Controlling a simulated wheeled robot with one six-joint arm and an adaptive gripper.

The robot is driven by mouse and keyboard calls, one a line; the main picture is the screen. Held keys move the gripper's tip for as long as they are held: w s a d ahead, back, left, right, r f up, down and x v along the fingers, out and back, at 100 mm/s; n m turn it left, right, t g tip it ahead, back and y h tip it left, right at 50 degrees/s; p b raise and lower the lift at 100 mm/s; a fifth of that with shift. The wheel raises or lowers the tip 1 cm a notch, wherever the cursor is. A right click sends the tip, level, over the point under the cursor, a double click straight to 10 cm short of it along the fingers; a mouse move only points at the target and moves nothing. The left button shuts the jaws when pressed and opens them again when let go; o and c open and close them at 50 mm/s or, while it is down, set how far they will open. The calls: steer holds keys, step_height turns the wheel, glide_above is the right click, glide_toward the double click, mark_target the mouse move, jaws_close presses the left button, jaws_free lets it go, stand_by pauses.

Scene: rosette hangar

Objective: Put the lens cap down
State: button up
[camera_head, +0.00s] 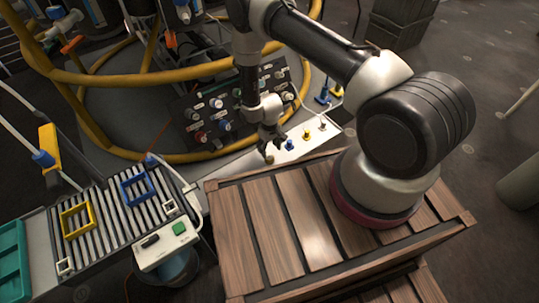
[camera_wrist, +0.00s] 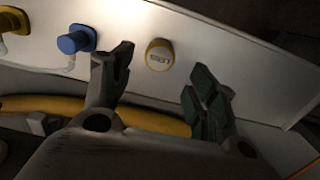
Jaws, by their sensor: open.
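A small round cap with a yellow-tan rim and a pale face, which looks like the lens cap (camera_wrist: 159,55), is on the white shelf (camera_wrist: 250,65) in the wrist view. In the head view it is a small brownish spot (camera_head: 269,160) at the near end of the shelf (camera_head: 235,172). My gripper (camera_wrist: 162,72) is open, with one finger on each side of the cap in the picture and a gap to both. In the head view my gripper (camera_head: 272,150) hangs just above the cap. Nothing is held between the fingers.
A blue plug (camera_wrist: 76,39) stands left of the cap in the wrist view; a yellow one (camera_head: 307,135) stands farther along the shelf. A control panel (camera_head: 225,115) and yellow hoop rail (camera_head: 130,153) lie behind. A slatted wooden crate (camera_head: 270,235) is in front.

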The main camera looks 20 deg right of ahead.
step_height(320, 180, up, 5)
step_height(320, 180, up, 30)
steer(key=r+m+t, duration=0.1)
steer(key=t, duration=0.1)
glide_above(269, 157)
steer(key=w+d, duration=0.4)
steer(key=w, duration=0.1)
steer(key=s+d+r, duration=0.3)
steer(key=r, duration=0.7)
steer(key=s+d+r+m+t, duration=0.1)
steer(key=s+d+r, duration=0.2)
steer(key=s+r, duration=0.45)
steer(key=s+d+r+m, duration=0.1)
steer(key=s+d+r, duration=0.1)
steer(key=s+r, duration=0.5)
steer(key=s+d+r, duration=0.1)
steer(key=s+r, duration=0.1)
steer(key=s, duration=0.5)
steer(key=s+d+r+t, duration=0.1)
steer(key=s+d+r, duration=0.1)
steer(key=s, duration=0.4)
steer(key=shift+s+r+m, duration=0.3)
steer(key=shift+s+r, duration=0.1)
steer(key=shift+r, duration=0.2)
